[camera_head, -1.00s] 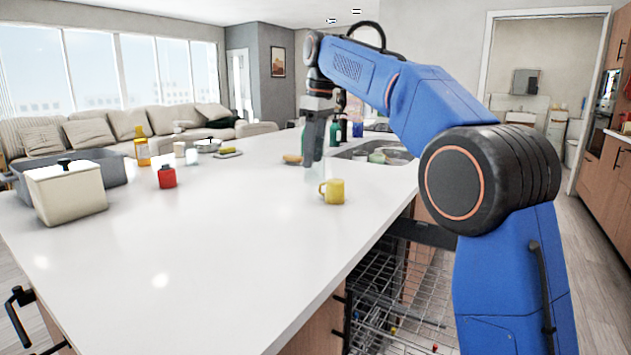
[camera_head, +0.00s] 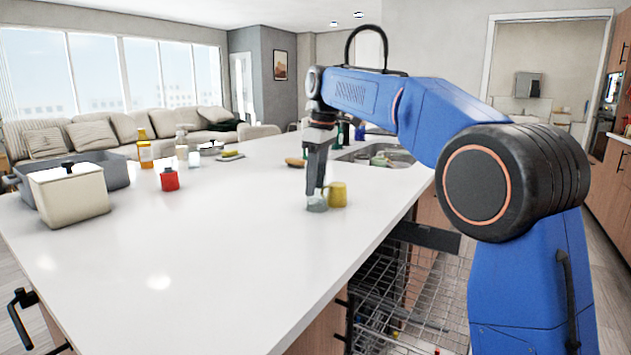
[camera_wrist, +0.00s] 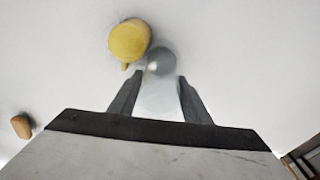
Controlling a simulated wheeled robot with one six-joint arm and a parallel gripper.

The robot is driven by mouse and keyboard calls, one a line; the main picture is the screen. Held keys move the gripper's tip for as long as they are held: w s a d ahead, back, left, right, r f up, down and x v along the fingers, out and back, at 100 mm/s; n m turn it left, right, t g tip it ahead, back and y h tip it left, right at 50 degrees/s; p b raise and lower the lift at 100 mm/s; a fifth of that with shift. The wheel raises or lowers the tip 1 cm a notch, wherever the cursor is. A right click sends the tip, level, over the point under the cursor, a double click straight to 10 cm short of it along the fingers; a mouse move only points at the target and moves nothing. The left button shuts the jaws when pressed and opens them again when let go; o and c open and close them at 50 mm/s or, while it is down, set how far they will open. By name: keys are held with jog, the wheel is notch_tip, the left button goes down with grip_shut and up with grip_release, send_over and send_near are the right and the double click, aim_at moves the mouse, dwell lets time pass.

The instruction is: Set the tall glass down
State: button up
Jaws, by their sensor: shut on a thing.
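The tall glass (camera_head: 317,204) is clear and pale, and shows below my gripper (camera_head: 318,192) over the white island counter. In the wrist view the glass (camera_wrist: 160,88) stands between the two dark fingers of my gripper (camera_wrist: 160,98), which is shut on it. Its upper part is hidden by the fingers in the head view. Its base is at or very near the counter; I cannot tell whether it touches. A yellow mug (camera_head: 338,194) stands close beside the glass on its right; in the wrist view the mug (camera_wrist: 130,40) is at the upper left of it.
The sink (camera_head: 375,155) lies behind and right. An open dishwasher rack (camera_head: 400,300) is below the counter's right edge. A red container (camera_head: 169,180), a cream pot (camera_head: 68,195) and bottles stand at the left. The counter (camera_head: 220,260) is clear in front of the glass.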

jog(key=o, duration=1.1)
jog(key=shift+o, duration=0.2)
jog(key=r, duration=0.3)
jog(key=d+r, duration=0.1)
jog(key=r, duration=0.7)
jog(key=shift+s+d+r, duration=0.15)
jog(key=shift+s+r, duration=0.1)
jog(key=shift+r, duration=0.3)
